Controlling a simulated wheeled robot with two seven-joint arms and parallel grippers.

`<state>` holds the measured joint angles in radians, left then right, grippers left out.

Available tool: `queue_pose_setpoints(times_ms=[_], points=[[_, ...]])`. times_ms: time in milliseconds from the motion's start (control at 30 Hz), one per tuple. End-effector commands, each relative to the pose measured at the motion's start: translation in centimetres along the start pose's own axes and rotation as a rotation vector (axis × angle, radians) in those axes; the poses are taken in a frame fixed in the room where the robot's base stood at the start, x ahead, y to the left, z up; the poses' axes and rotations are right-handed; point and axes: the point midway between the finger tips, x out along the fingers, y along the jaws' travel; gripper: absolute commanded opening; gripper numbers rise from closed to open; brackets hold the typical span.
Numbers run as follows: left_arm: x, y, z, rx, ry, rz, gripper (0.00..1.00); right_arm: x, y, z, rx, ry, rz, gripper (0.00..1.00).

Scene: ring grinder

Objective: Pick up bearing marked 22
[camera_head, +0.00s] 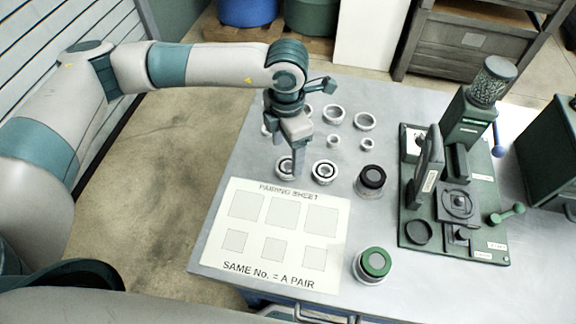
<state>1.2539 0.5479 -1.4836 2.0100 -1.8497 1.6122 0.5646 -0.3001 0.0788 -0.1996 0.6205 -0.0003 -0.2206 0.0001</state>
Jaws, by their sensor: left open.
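Two bearings with dark inner rings lie on the grey table: one bearing (279,172) just left of my left gripper's fingers, and another bearing (324,180) to the right. Any number on them is too small to read, so I cannot tell which is marked 22. My left gripper (298,172) points down beside the left bearing and partly covers it. It is open, and I see nothing held. I cannot tell whether its fingers touch the bearing. My right gripper is out of view.
Several pale rings (365,121) lie behind the bearings, some partly hidden by my arm. A pairing sheet (335,243) lies in front. A black-topped pot (371,178) and a green-topped pot (374,264) stand on the right. The green grinder (416,240) stands further right.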

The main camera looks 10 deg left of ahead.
Motion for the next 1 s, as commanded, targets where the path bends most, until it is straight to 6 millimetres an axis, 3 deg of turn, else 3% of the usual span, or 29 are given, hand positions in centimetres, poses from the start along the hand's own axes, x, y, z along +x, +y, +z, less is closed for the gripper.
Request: queue_pose_setpoints(times_ms=[300, 500, 1000], points=[[2.5, 0.1, 0.0, -0.002, 0.003, -0.002, 0.70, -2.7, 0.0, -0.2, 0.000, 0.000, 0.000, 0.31], [4.6, 0.1, 0.1, -0.001, 0.002, -0.001, 0.70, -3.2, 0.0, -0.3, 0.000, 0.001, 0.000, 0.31], [4.9, 0.1, 0.1, -0.001, 0.001, 0.000, 0.70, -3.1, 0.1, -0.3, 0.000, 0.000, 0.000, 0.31]])
